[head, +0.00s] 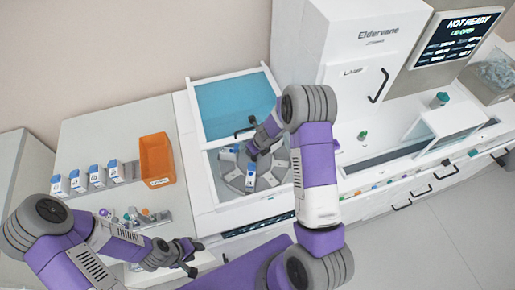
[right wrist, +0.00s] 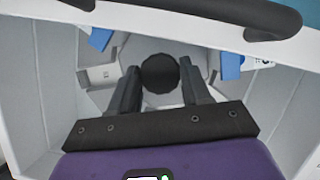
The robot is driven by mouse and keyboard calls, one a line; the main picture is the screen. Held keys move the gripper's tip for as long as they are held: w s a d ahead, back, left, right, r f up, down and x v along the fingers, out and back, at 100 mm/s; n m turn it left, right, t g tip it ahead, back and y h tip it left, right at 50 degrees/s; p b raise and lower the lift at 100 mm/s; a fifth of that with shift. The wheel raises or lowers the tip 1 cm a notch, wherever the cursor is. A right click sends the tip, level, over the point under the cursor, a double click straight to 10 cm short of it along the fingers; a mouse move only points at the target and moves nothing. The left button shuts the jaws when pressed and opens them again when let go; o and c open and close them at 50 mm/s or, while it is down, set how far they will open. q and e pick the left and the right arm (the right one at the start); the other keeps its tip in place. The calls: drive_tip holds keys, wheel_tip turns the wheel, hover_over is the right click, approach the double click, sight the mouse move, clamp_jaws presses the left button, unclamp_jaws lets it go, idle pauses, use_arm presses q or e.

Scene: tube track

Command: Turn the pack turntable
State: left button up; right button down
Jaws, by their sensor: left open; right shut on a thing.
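The pack turntable (head: 235,183) is a grey, segmented disc inside a white well. White-and-blue packs stand on it, among them one pack (head: 250,176) near its front. In the right wrist view the dark round knob (right wrist: 160,73) at the turntable's centre lies between the fingers of my right gripper (right wrist: 159,88). That gripper is shut on the knob. In the head view my right arm hides part of the disc, and the knob cannot be made out clearly. My left gripper (head: 191,258) is open and empty, low at the left-centre, apart from the turntable.
A teal clear lid (head: 232,100) stands open behind the well. An orange bin (head: 157,158) and several packs (head: 97,176) in a row are on the left counter, with small tubes (head: 145,216) in front. A screen (head: 460,37) reads NOT READY.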

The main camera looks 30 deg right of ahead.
drive_tip(key=shift+m+h+b, duration=0.45)
drive_tip(key=shift+m+h, duration=0.25)
drive_tip(key=shift+m, duration=1.3)
drive_tip(key=c, duration=0.8)
unclamp_jaws()
drive_tip(key=shift+a, duration=0.1)
drive_tip(key=p+v, duration=0.2)
drive_tip(key=v, duration=0.5)
drive_tip(key=shift+r+p, duration=0.3)
drive_tip(key=shift+r, duration=0.05)
drive_tip(key=shift+s+f, duration=0.1)
drive_tip(key=shift+s, duration=0.05)
